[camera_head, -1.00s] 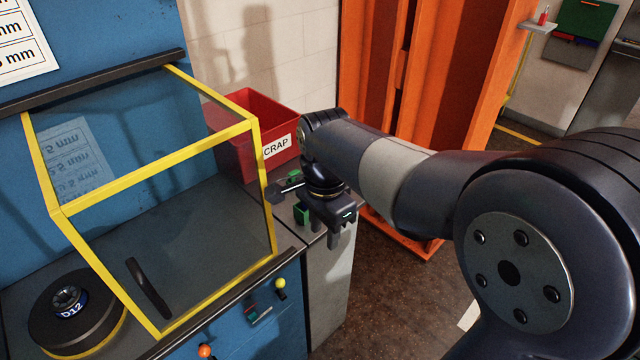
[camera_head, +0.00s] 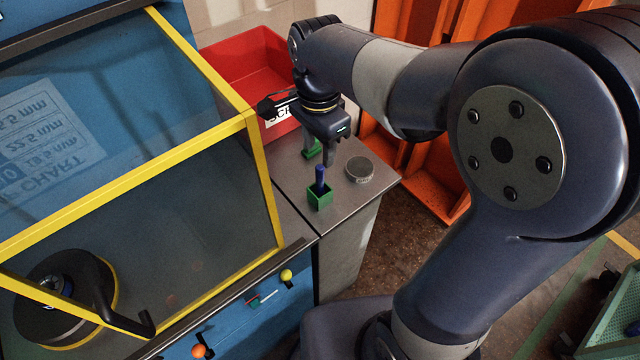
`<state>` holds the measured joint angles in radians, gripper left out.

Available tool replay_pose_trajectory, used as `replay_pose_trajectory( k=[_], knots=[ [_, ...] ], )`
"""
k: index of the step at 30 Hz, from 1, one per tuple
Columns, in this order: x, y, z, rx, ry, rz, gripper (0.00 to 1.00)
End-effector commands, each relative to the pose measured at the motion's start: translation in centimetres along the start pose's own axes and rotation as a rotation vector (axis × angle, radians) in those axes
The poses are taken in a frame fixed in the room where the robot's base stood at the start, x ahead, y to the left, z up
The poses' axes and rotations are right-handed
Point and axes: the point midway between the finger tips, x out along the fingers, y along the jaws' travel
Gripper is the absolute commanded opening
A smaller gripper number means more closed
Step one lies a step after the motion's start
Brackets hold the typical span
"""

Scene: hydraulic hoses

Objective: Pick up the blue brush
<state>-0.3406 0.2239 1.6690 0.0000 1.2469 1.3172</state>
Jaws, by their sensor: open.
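The blue brush (camera_head: 320,176) stands upright in a small green square holder (camera_head: 319,196) on the grey side table (camera_head: 291,188). Only its blue upper part shows; the lower end is hidden inside the holder. My gripper (camera_head: 320,158) is open and points down. In the picture its fingers are just above and behind the brush top. I cannot tell the exact gap in depth. The fingers do not appear closed around the brush.
Another green piece (camera_head: 311,150) is partly hidden behind my gripper. A round grey disc (camera_head: 359,170) lies right of the brush. A red scrap bin (camera_head: 238,72) stands behind. The yellow-framed clear guard (camera_head: 265,180) is close on the left. Orange panels (camera_head: 420,160) stand behind right.

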Motion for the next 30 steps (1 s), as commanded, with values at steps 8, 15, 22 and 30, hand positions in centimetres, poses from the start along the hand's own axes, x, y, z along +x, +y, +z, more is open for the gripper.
replay_pose_trajectory(
  k=[8,15,22,30],
  knots=[
    [4.3,0.1,0.0,0.0,-0.001,0.005,0.43],
    [6.0,0.0,-0.2,0.0,-0.001,0.005,0.43],
    [9.3,-0.2,-0.5,0.0,-0.002,0.007,0.43],
    [10.4,-0.2,-0.5,0.0,0.0,0.001,0.43]
  ],
)
